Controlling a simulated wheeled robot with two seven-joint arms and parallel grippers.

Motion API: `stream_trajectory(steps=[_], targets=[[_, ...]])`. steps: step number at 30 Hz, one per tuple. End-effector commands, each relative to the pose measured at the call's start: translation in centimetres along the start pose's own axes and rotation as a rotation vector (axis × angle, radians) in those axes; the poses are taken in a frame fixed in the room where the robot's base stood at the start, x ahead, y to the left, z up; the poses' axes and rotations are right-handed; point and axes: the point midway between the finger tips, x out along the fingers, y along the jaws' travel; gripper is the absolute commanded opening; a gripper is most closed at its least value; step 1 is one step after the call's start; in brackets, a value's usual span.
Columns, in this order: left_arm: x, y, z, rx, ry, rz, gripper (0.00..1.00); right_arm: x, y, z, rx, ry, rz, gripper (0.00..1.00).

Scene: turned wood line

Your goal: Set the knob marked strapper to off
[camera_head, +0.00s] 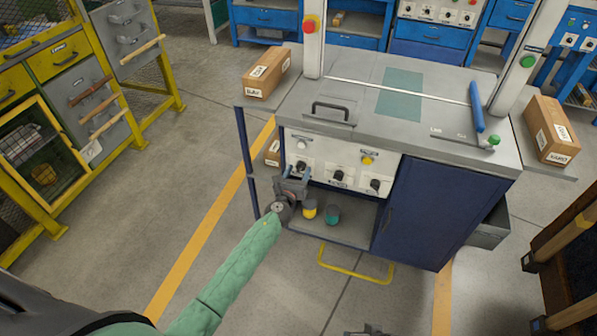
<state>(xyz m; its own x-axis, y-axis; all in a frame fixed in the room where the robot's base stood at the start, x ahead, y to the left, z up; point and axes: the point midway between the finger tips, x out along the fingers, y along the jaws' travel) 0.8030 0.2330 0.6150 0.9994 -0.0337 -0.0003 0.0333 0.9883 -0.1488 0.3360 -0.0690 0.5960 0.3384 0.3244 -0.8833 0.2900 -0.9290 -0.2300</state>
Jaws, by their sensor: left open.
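A white control panel (335,168) on the front of the grey-topped strapping machine carries several knobs. A black knob (301,167) sits at its lower left, another black knob (338,175) in the middle, and a third black knob (375,186) at the right. The labels are too small to read, so I cannot tell which is marked strapper. My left gripper (295,173) is open and empty at the panel's lower left, its fingers close to the left black knob; contact cannot be told. A dark part at the bottom edge, likely my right gripper (368,331), barely shows.
A white button (301,144) and a yellow button (367,160) are on the panel's upper part. A shelf below holds two small round items (332,214). A yellow floor rail (355,268) curves in front. Cardboard boxes (267,72) flank the worktop. Floor in front is open.

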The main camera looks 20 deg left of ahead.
Motion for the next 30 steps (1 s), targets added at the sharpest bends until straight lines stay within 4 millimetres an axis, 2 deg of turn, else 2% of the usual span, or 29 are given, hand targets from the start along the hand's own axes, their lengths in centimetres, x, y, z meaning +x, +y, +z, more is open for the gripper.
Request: stream_trajectory(steps=[11, 18, 26, 30], targets=[[0.6, 0.0, 0.0, 0.000, 0.000, 0.000, 0.54, -0.1, -0.1, 0.0, 0.000, 0.000, -0.001, 0.36], [0.6, 0.0, 0.0, -0.001, 0.000, 0.000, 0.09, -0.1, -0.1, 0.1, 0.000, -0.001, -0.001, 0.36], [0.6, 0.0, -0.1, -0.021, 0.000, 0.000, 0.09, 0.2, 0.0, 0.1, 0.000, 0.002, 0.000, 0.36], [0.6, 0.0, -0.1, -0.068, 0.000, 0.000, 0.09, 0.9, 0.2, 0.3, 0.001, 0.006, 0.001, 0.36]])
